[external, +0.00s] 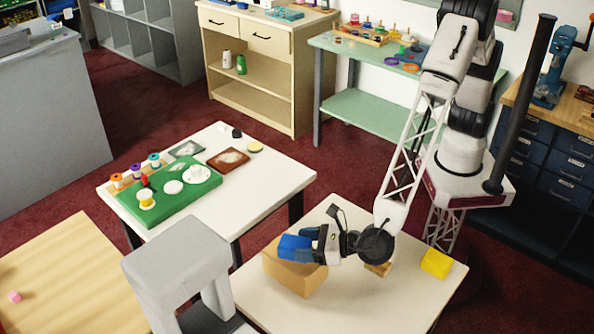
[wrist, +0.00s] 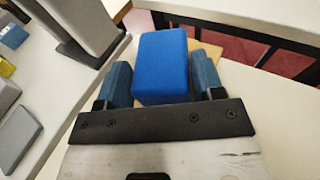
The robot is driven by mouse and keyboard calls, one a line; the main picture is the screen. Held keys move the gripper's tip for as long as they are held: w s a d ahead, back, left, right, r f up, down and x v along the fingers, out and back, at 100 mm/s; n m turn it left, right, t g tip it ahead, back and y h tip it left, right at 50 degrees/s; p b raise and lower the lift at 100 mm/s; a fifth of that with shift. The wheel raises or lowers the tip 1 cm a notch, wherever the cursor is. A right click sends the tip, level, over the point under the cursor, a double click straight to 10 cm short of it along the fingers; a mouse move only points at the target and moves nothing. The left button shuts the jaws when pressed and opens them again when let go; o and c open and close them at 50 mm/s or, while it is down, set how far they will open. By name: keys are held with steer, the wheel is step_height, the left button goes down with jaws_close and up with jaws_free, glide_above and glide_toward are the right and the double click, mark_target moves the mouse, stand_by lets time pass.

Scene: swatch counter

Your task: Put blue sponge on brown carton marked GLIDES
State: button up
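The blue sponge (wrist: 160,66) is a bright blue block between the two blue-grey fingers of my gripper (wrist: 162,80) in the wrist view. Both fingers lie close along its sides, and the gripper looks shut on it. In the external view the sponge (external: 293,247) is at the top of the brown carton (external: 291,275), with my gripper (external: 304,246) reaching in from the right. I cannot tell whether the sponge's underside touches the carton. The carton stands on the white front table; no GLIDES marking is readable, and the gripper and sponge hide part of its top.
A yellow block (external: 436,263) lies on the front table's right side, and a small tan piece (external: 378,269) is beneath my wrist. A grey stand (external: 180,265) rises left of the carton. The table (external: 365,305) is clear in front.

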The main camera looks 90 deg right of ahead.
steer(key=o, duration=0.4)
steer(key=shift+r, duration=0.15)
steer(key=v, duration=1.2)
steer(key=shift+r, duration=0.1)
stand_by(0.7)
